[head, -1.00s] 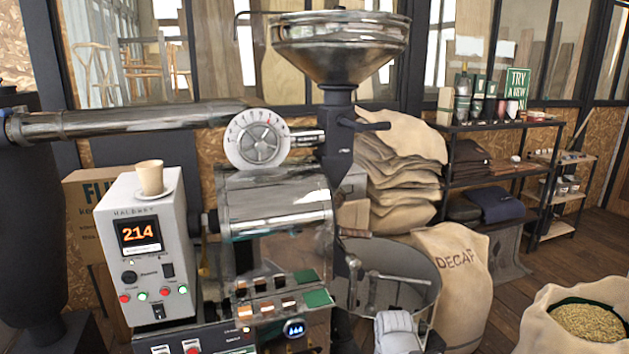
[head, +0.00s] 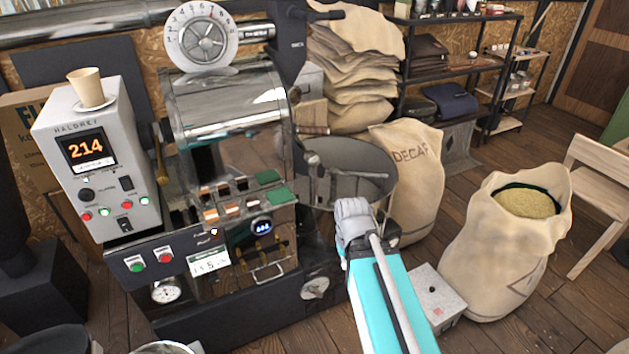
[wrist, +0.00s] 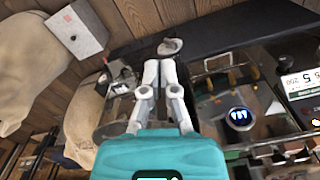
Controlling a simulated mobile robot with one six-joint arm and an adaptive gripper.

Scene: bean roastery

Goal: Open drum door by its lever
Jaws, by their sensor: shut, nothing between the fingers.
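The roaster's shiny metal drum (head: 225,105) is at the left of centre in the head view, with a dark front below it. A short wooden-tipped handle (head: 314,130) sticks out at its right. A round metal piece (head: 315,288) sits low on the machine's front; it also shows in the wrist view (wrist: 170,46). I cannot tell which part is the door's lever. My gripper (wrist: 159,68) is shut and empty in the wrist view, its tips appearing just below the round piece; I cannot judge the gap.
A round cooling bin (head: 350,170) stands behind my arm. A white box (head: 437,292), a DECAF sack (head: 410,185) and an open bean sack (head: 515,250) are on the right. A control box (head: 95,160) with a cup stands left.

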